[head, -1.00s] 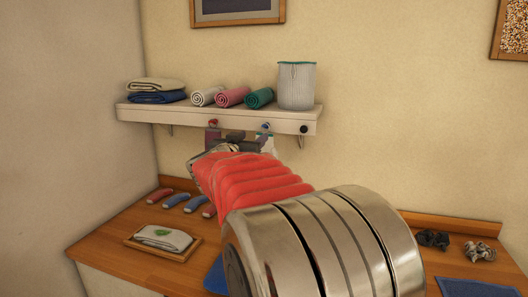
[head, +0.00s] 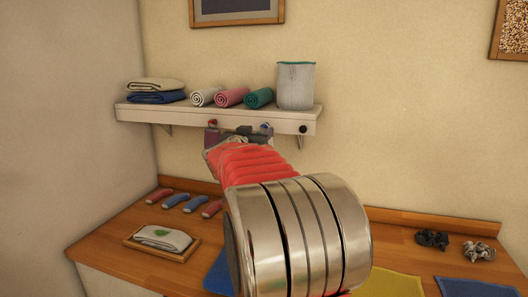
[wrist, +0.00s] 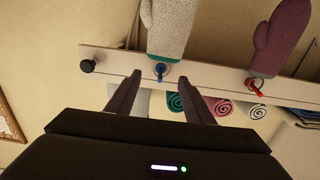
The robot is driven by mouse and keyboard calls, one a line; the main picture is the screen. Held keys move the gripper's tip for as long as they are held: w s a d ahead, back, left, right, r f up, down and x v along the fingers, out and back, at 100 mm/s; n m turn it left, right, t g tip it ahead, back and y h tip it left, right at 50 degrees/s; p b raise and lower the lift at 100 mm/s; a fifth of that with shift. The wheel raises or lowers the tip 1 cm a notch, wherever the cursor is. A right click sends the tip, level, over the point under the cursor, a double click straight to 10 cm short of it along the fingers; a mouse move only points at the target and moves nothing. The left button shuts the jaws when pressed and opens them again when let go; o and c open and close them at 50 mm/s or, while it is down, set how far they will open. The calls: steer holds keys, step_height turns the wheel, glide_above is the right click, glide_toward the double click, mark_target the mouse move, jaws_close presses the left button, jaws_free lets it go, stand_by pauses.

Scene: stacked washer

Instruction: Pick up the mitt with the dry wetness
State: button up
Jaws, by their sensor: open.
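In the wrist view, which looks upside down, a light grey mitt (wrist: 168,28) hangs from a hook with a blue loop (wrist: 159,70). A mauve mitt (wrist: 274,38) hangs beside it from a hook with a red loop (wrist: 254,87). My gripper (wrist: 160,80) is open and empty, its fingertips on either side of the blue-looped hook in the picture; the depth gap is unclear. In the head view, part of the mauve mitt (head: 212,139) shows left of my gripper (head: 240,134); my arm mostly hides the grey mitt. I cannot tell which mitt is dry.
The wall shelf (head: 225,116) is just above my gripper and carries rolled towels (head: 232,97), folded cloths (head: 156,91) and a basket (head: 296,86). A bare black hook (head: 304,129) is at its right. The counter (head: 120,219) below holds a tray (head: 136,242) and cloths (head: 388,281).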

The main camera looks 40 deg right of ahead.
mark_target(262, 129)
steer(key=shift+x, duration=2.05)
steer(key=shift+c, duration=0.6)
jaws_close()
